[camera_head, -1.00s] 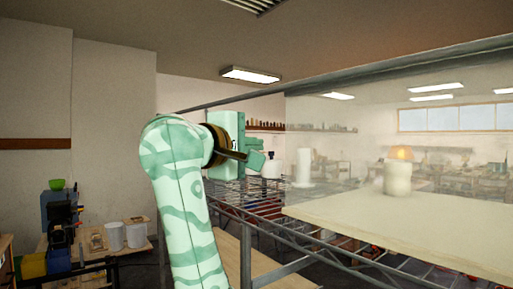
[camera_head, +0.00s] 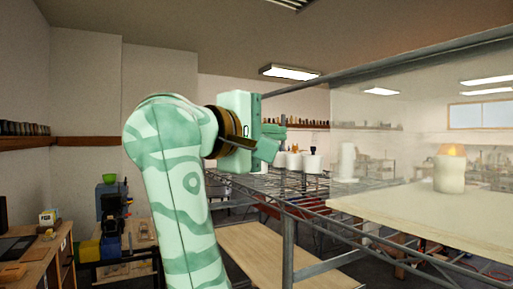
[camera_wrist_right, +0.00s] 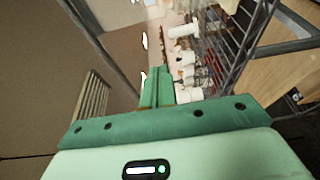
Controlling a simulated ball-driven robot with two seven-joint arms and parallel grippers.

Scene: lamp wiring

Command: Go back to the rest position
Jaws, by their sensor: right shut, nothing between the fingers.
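My right arm rises from the bottom of the head view, and its green gripper (camera_head: 272,143) points to the right beside the wire rack. In the right wrist view the two green fingers (camera_wrist_right: 158,87) lie together, shut, with nothing held between them. A pale cylindrical lamp (camera_head: 449,175) with a glowing orange top stands on a light board (camera_head: 415,215) at the right of the head view. The gripper is well clear of it. My left gripper is not in view.
A metal wire rack (camera_head: 290,232) with several white containers (camera_head: 294,161) extends behind and right of my gripper. A wooden board (camera_head: 275,255) lies low in the middle.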

